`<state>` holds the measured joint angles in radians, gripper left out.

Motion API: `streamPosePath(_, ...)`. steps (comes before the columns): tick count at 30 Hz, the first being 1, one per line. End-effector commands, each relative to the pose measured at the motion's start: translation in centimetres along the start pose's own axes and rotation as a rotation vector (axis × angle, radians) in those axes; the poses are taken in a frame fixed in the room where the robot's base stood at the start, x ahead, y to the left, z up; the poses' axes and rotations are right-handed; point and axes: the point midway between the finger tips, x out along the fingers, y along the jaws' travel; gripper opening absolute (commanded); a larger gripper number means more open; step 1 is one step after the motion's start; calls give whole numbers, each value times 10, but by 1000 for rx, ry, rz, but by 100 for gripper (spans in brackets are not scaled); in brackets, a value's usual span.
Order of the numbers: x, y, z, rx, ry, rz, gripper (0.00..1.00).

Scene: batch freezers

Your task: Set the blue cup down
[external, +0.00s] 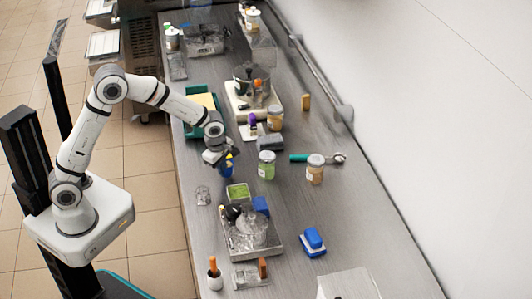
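The blue cup (226,170) is at the near left side of the long grey counter, directly below my wrist. My gripper (224,159) points down and is shut on the cup at its upper part; the fingers partly hide it. A small yellow patch shows at the cup's top. The cup looks upright. I cannot tell whether its base touches the counter or hangs just above it.
A jar with green contents (266,165) and a tan jar (315,169) stand to the right. A green-filled square container (238,193) and a loaded metal tray (277,250) are nearer. A teal tray (190,130) lies behind.

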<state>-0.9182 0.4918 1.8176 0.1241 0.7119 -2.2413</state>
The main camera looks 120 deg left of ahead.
Motion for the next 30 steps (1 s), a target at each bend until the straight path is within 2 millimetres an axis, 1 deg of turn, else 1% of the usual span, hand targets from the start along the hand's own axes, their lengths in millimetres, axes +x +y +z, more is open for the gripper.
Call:
streamPosePath(1,6,-2,0,1,2,-3,0)
streamPosePath(3,10,-2,0,1,0,0,0)
streamPosePath(9,11,-1,0,1,-1,1,0)
streamPosePath(13,15,-2,0,1,0,1,0)
streamPosePath(14,14,-2,0,1,0,1,6)
streamPosePath(15,13,-2,0,1,0,1,9)
streamPosePath(21,13,-2,0,1,0,0,25)
streamPosePath(30,10,-2,0,1,0,0,26)
